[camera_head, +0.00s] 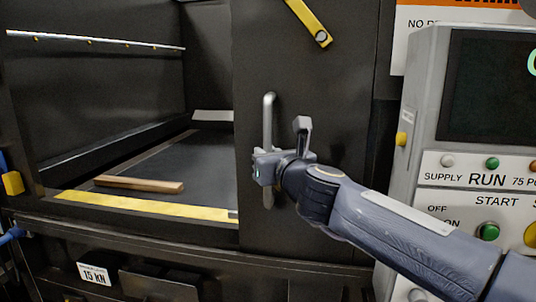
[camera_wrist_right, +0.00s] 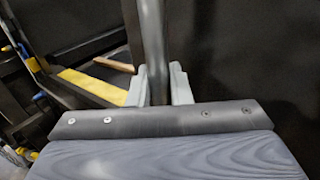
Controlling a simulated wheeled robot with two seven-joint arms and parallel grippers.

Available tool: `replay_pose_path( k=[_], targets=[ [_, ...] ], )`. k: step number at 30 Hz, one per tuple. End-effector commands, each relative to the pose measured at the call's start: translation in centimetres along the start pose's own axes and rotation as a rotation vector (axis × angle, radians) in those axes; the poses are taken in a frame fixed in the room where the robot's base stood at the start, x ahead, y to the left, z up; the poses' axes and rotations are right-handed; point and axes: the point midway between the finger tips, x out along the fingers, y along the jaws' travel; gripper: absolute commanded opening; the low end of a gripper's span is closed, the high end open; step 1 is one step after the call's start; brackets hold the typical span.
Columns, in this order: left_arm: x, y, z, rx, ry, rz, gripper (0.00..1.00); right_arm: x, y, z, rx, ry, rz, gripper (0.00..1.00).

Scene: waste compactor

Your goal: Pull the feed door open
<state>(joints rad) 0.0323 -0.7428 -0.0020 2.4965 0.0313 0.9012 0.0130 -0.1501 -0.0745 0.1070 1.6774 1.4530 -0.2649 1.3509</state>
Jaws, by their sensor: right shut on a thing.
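The feed door (camera_head: 345,130) is a dark panel at the right of the chamber opening, and the opening to its left is uncovered. A vertical grey bar handle (camera_head: 268,120) stands near the door's left edge. My right gripper (camera_head: 265,168) is shut on the lower part of this handle. In the right wrist view the handle (camera_wrist_right: 152,45) runs between the two fingers of my right gripper (camera_wrist_right: 160,88). My left gripper is not clearly visible; only small blue parts show at the left edge of the head view.
A wooden piece (camera_head: 140,184) lies on the chamber floor behind a yellow sill strip (camera_head: 150,206). A control panel (camera_head: 480,170) with buttons stands at the right, close to my right forearm. A yellow bar (camera_head: 310,22) is at the top of the door.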

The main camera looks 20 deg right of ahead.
Motion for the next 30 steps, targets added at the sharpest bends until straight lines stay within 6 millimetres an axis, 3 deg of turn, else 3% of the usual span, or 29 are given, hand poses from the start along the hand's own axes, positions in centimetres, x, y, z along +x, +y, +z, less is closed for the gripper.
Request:
replay_pose_path(
  k=[12,13,17,25,30],
  targets=[
    [0.0,0.0,0.0,0.000,0.000,0.000,0.00,0.0,0.0,0.1,0.000,-0.001,0.000,0.00],
    [0.0,0.0,0.0,0.000,0.000,0.000,0.00,0.0,0.0,0.1,0.000,-0.001,0.000,0.22],
    [0.0,0.0,0.0,0.000,0.000,0.000,0.00,0.0,0.0,0.1,0.000,-0.001,0.001,0.37],
    [0.0,0.0,0.0,0.000,0.000,0.000,0.00,-0.1,0.0,0.1,0.000,-0.001,0.001,0.37],
    [-0.1,0.0,0.0,0.000,0.000,0.000,0.00,-2.1,0.0,0.2,0.000,-0.003,0.002,0.37]
  ],
)
